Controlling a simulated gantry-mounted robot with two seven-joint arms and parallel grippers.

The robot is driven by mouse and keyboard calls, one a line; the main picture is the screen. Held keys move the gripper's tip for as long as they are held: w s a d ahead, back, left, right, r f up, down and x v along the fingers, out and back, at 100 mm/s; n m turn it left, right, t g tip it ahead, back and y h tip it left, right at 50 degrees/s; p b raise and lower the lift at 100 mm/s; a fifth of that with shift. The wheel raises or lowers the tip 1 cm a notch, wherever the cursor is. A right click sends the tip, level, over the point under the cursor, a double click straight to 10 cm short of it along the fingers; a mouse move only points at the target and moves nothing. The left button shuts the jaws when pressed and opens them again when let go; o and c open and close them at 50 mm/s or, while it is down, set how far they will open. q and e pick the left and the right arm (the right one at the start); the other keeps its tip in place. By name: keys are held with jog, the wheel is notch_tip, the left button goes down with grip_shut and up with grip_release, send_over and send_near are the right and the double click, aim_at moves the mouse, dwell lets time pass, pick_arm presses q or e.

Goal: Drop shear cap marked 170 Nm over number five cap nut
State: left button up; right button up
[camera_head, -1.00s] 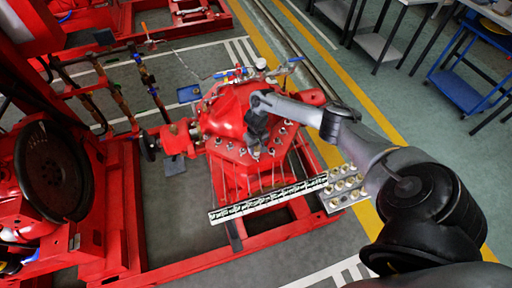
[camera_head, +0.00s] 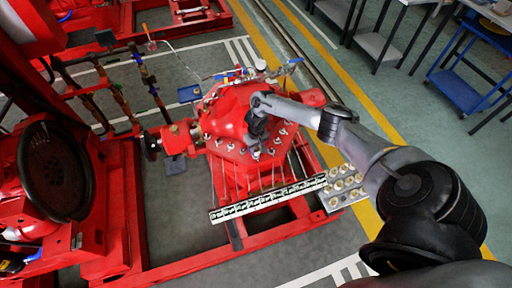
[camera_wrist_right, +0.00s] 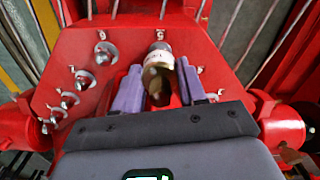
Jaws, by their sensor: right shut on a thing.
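My right gripper (camera_head: 256,148) is over the front part of the red pump casing (camera_head: 228,124), pointing down. In the right wrist view its two purple fingers (camera_wrist_right: 160,84) are shut on a shear cap (camera_wrist_right: 158,64), a short pale and brass-coloured cylinder. Any torque marking on it is too blurred to read. The cap is at the casing position labelled 5, just below that number in the picture. It covers the number five cap nut, so I cannot tell whether it is seated or just above it. My left gripper is not in view.
Other silver cap nuts (camera_wrist_right: 105,52) stand around the casing's edge, beside the left finger. A tray of several brass-coloured caps (camera_head: 343,186) sits at the right end of a black-and-white marked strip (camera_head: 268,201). Red pipework and frame rails surround the casing.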

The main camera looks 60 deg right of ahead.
jog(key=shift+f, duration=0.35)
dwell(0.5)
jog(key=shift+f, duration=0.25)
jog(key=o, duration=1.2)
jog(key=shift+c, duration=0.2)
jog(key=shift+r, duration=0.1)
jog(key=shift+r, duration=0.55)
notch_tip(320, 180, up, 10)
jog(key=p, duration=0.3)
jog(key=shift+f, duration=0.2)
jog(key=shift+p, duration=0.35)
